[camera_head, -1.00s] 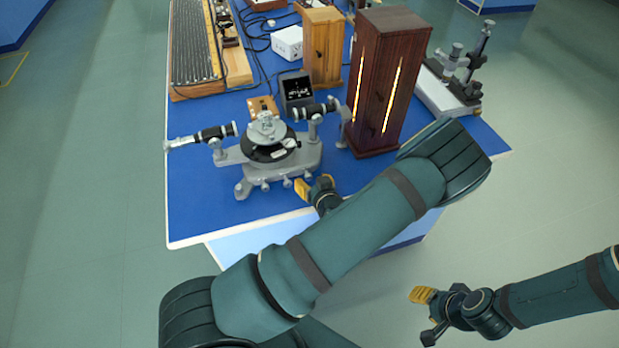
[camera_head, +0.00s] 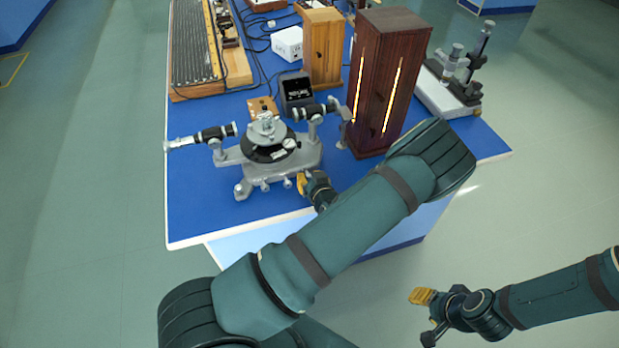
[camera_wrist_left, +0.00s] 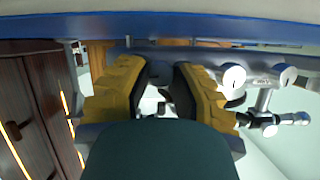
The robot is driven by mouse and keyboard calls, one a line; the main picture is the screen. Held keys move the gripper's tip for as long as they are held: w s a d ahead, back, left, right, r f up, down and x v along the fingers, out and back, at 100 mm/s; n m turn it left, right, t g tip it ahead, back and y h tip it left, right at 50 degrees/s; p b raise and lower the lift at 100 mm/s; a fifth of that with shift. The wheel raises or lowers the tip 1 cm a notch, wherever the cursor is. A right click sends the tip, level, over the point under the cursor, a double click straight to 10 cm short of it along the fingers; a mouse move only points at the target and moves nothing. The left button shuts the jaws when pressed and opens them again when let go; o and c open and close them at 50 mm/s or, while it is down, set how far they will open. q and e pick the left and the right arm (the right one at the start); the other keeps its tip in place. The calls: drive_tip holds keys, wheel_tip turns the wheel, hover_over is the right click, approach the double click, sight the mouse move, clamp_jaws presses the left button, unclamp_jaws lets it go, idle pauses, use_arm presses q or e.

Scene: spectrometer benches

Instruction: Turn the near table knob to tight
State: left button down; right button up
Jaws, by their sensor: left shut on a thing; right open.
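The grey spectrometer (camera_head: 285,165) stands on the blue bench, with a black round table (camera_head: 270,143) on top and small round knobs along its near side. My left gripper (camera_head: 303,184) is at the right end of that row, at the base's near right side. It is shut on a knob there, which its yellow fingers mostly hide. In the left wrist view my left gripper (camera_wrist_left: 158,78) has its two yellow pads close together, and two pale knobs (camera_wrist_left: 233,76) show to the right. My right gripper (camera_head: 426,315) is open and empty, off the bench at lower right.
A tall dark wooden lamp box (camera_head: 385,85) with glowing slits stands just right of the spectrometer. A small black box (camera_head: 297,92) sits behind it. The blue bench top (camera_head: 200,215) is clear at the near left.

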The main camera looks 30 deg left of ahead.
use_arm(q)
drive_tip(key=shift+m+y+b, duration=0.3)
drive_tip(key=shift+m+b, duration=0.05)
drive_tip(key=shift+m, duration=0.15)
drive_tip(key=shift+g, duration=0.3)
drive_tip(key=c, duration=0.8)
unclamp_jaws()
drive_tip(key=shift+d, duration=0.1)
drive_tip(key=v, duration=1.1)
drive_tip(key=shift+s+d+r, duration=0.25)
